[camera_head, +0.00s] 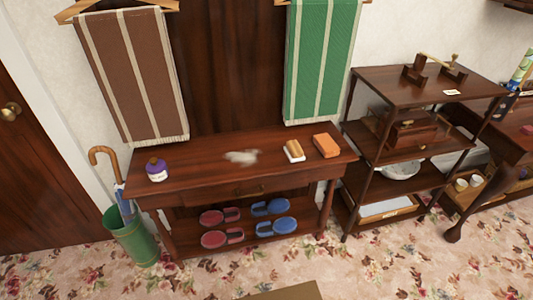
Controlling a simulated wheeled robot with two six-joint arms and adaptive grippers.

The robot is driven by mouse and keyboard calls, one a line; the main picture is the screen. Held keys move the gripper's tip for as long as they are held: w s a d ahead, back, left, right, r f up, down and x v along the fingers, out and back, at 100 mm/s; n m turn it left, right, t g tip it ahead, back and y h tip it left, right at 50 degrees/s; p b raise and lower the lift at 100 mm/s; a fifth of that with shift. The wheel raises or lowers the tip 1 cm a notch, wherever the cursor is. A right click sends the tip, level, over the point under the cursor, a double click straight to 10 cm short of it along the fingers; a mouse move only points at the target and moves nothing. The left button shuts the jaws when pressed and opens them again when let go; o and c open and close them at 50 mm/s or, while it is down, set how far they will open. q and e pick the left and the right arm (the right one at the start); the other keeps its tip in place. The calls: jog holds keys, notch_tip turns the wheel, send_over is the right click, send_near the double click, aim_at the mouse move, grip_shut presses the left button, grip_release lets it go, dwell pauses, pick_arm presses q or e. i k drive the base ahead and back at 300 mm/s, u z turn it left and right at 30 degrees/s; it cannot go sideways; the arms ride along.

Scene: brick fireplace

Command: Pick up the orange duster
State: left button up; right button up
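An orange block-shaped object (327,146), which looks like the orange duster, lies on the right end of the wooden console table (205,173). Just left of it is a brush-like item with a tan top and white base (293,151). A pale whitish smudge (241,157) lies on the middle of the tabletop. Neither of my grippers shows in the head view.
A purple-and-white jar (156,170) stands at the table's left end. Red slippers (215,239) and blue slippers (277,227) sit on the lower shelf. A green umbrella stand (131,238) is left, a dark shelf rack (400,92) right. Flowered carpet in front is mostly clear.

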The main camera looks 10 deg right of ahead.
aim_at(326, 145)
jog(key=z, duration=0.5)
jog(key=i, duration=1.15)
jog(key=u, duration=0.55)
